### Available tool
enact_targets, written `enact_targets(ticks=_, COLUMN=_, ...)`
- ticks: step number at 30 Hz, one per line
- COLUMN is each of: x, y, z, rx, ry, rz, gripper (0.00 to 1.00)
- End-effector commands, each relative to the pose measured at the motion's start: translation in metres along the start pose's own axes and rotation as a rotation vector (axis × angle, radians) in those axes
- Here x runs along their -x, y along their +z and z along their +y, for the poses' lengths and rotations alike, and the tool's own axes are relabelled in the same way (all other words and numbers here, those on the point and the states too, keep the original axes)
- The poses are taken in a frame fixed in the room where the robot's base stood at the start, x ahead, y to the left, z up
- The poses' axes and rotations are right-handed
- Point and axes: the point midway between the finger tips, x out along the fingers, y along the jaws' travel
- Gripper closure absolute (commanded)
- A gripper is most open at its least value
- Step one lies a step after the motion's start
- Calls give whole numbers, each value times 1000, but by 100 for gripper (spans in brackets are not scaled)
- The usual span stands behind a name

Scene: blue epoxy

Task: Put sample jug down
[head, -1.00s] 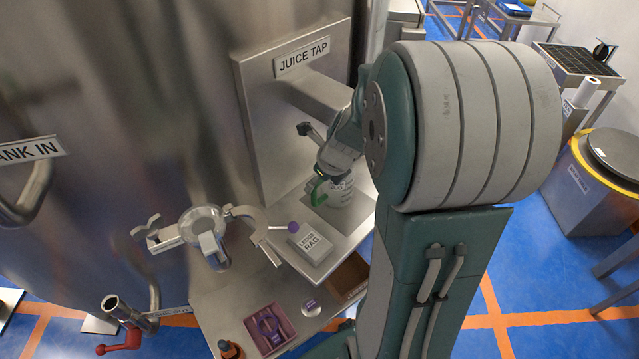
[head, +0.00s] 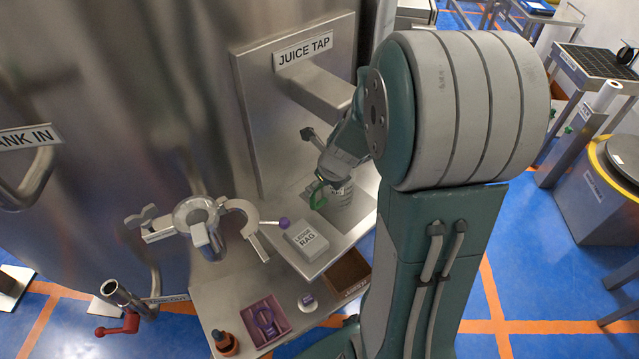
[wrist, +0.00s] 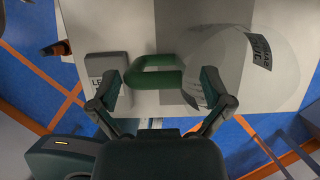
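The sample jug (head: 343,196) is a pale, clear-walled vessel with a green handle (head: 318,196). It stands upright on the steel ledge (head: 350,228) below the juice tap (head: 318,88). My gripper (head: 327,178) is over the handle side of the jug. In the wrist view, my gripper (wrist: 160,88) has its two fingers spread wide, with the green handle (wrist: 155,76) between them and a small gap at the left finger. The jug body (wrist: 222,62) is partly behind the right finger. The exact contact at the right finger is unclear.
A clamp fitting (head: 200,220) sticks out farther left. A purple tray (head: 268,322) is on the lower shelf. The tank wall is close behind the ledge.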

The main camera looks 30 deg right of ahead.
Motion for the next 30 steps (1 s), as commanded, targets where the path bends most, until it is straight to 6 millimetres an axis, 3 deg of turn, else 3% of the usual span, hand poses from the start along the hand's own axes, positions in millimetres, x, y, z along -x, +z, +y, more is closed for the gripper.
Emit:
enact_targets(ticks=11, x=10, y=2, z=1, rx=2, ry=-2, rz=-3, gripper=0)
enact_targets(ticks=24, x=91, y=2, z=0, rx=1, ry=-5, rz=-5, gripper=0)
enact_targets(ticks=30, x=117, y=1, z=1, rx=1, ry=-2, rz=-2, gripper=0)
